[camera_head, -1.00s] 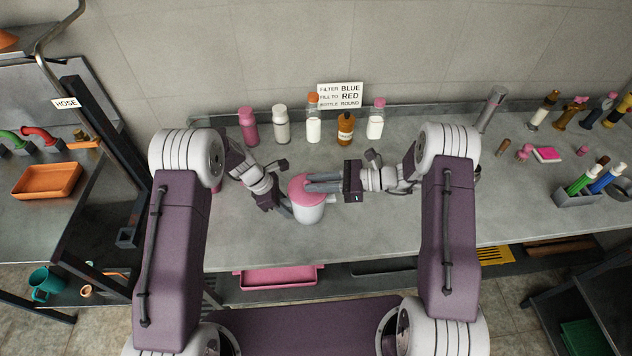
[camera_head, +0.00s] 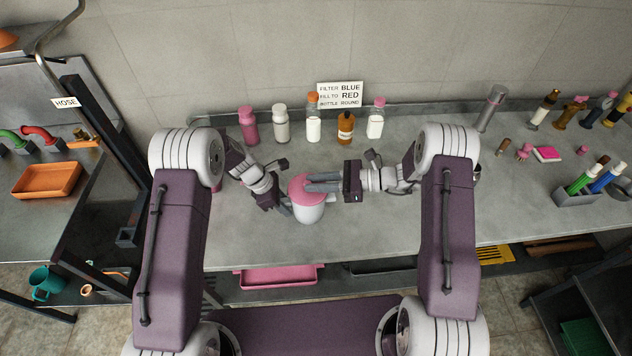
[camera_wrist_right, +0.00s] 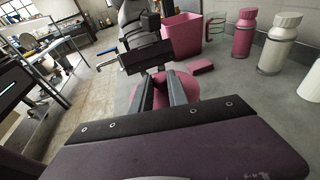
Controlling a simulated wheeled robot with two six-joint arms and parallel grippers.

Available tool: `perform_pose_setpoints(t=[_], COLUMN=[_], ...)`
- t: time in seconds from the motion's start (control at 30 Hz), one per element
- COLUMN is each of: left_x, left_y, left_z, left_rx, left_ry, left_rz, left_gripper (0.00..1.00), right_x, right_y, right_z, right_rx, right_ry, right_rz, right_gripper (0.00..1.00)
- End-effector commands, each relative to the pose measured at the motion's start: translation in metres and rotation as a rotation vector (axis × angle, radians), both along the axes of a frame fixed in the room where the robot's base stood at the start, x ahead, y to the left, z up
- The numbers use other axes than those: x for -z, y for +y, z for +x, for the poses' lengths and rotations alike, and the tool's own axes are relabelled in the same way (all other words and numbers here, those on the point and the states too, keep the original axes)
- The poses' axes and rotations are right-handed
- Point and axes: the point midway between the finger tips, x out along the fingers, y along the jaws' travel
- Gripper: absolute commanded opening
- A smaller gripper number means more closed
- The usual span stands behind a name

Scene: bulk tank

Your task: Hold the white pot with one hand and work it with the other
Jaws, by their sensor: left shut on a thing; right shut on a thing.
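The white pot (camera_head: 309,213) with a pink lid (camera_head: 298,190) stands on the grey bench between my two grippers. My left gripper (camera_head: 285,208) is shut on the left side of the pot's white body. My right gripper (camera_head: 312,186) comes in from the right, shut on the pink lid from above. In the right wrist view, the pink lid (camera_wrist_right: 179,88) shows between and beside the two dark fingers (camera_wrist_right: 166,92), with my left gripper beyond it. The white body is hidden there.
Bottles stand along the back wall: pink (camera_head: 248,126), white (camera_head: 281,124), orange-capped (camera_head: 313,120), brown (camera_head: 346,128) and pink-capped (camera_head: 375,119). A sign (camera_head: 340,95) is behind them. A marker holder (camera_head: 577,196) stands at right. The bench front is clear.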

Motion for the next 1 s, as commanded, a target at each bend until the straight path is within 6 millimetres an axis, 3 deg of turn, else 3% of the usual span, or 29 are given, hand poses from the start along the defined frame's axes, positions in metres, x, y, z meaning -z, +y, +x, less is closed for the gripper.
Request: perform_pose_setpoints(t=[0.17,0.2,0.27,0.5,0.6,1.0], left_x=[-0.0007,-0.0007,-0.0007,-0.0007,-0.0007,-0.0008], left_y=[-0.0002,-0.0002,-0.0002,-0.0002,-0.0002,-0.0002], left_z=[0.0004,0.0004,0.0005,0.0005,0.0005,0.0005], left_rx=[0.0,0.0,0.0,0.0,0.0,0.0], left_ry=[-0.001,-0.001,-0.001,-0.001,-0.001,-0.001], left_rz=[-0.001,-0.001,-0.001,-0.001,-0.001,-0.001], left_gripper=[0.0,0.0,0.0,0.0,0.0,0.0], right_x=[-0.0002,-0.0002,-0.0002,-0.0002,-0.0002,-0.0077], right_y=[0.0,0.0,0.0,-0.0001,-0.0001,-0.0001], right_z=[0.0,0.0,0.0,0.0,0.0,0.0003], right_rx=[0.0,0.0,0.0,0.0,0.0,0.0], right_ry=[0.0,0.0,0.0,0.0,0.0,-0.001], right_rz=[0.0,0.0,0.0,0.0,0.0,0.0], right_gripper=[0.0,0.31,0.45,0.45,0.67,0.67])
